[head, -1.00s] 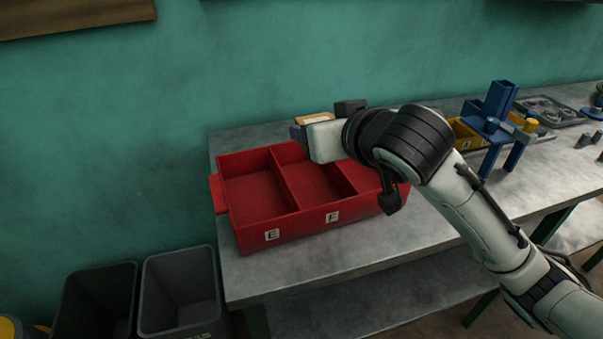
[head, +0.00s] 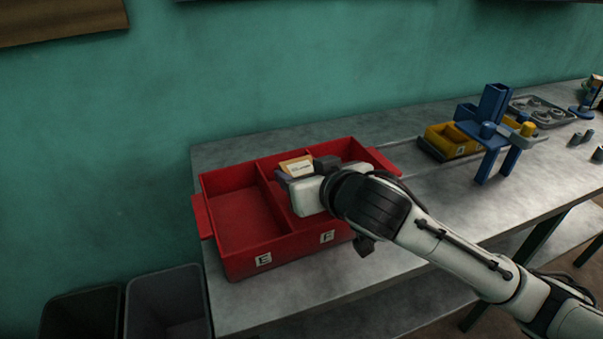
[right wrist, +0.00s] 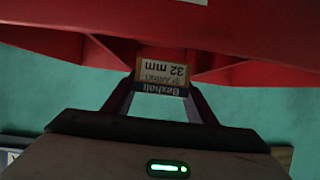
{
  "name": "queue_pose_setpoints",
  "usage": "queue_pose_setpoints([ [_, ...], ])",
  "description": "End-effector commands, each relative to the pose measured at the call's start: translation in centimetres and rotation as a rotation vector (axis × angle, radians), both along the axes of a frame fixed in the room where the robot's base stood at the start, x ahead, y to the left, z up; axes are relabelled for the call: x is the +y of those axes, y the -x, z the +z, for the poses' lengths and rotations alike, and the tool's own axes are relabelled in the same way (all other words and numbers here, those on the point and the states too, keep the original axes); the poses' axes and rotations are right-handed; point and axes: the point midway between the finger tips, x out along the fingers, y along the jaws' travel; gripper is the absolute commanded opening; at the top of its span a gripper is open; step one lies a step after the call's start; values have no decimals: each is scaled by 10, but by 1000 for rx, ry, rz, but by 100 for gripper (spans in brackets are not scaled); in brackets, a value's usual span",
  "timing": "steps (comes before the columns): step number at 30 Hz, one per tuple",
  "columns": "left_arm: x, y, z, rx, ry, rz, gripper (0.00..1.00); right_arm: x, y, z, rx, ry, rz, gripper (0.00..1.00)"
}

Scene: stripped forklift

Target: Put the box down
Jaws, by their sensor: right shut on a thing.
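A small cardboard-coloured box (head: 297,167) with a white label shows at the tip of my right gripper (head: 303,185) in the head view. In the right wrist view the box (right wrist: 162,72) reads "Bexholt" and "32 mm", and sits between the two fingers of the gripper (right wrist: 160,92), which is shut on it. I cannot tell whether the box touches the bin. The arm hides part of the bin's right side. My left gripper is not in view.
The bin stands on a grey metal workbench (head: 350,295). To the right are a blue stand (head: 490,130), a yellow bin (head: 447,142) and a grey tray (head: 543,112). Dark waste bins (head: 168,305) stand on the floor at lower left.

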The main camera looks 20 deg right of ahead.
Motion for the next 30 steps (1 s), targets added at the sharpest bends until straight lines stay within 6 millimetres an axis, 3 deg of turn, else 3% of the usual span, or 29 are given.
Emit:
queue_pose_setpoints([
  [9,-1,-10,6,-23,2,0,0,0,0,-2,-5,-2,0,23],
  [22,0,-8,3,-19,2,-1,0,0,0,-11,-5,-3,0,23],
  [23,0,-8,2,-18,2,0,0,0,0,-12,-3,-3,0,56],
  [24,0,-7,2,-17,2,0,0,0,0,-12,-3,-3,0,63],
  [26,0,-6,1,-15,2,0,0,0,0,-12,-3,-2,0,70],
  [30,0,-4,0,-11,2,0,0,0,0,-12,-3,-2,0,70],
])
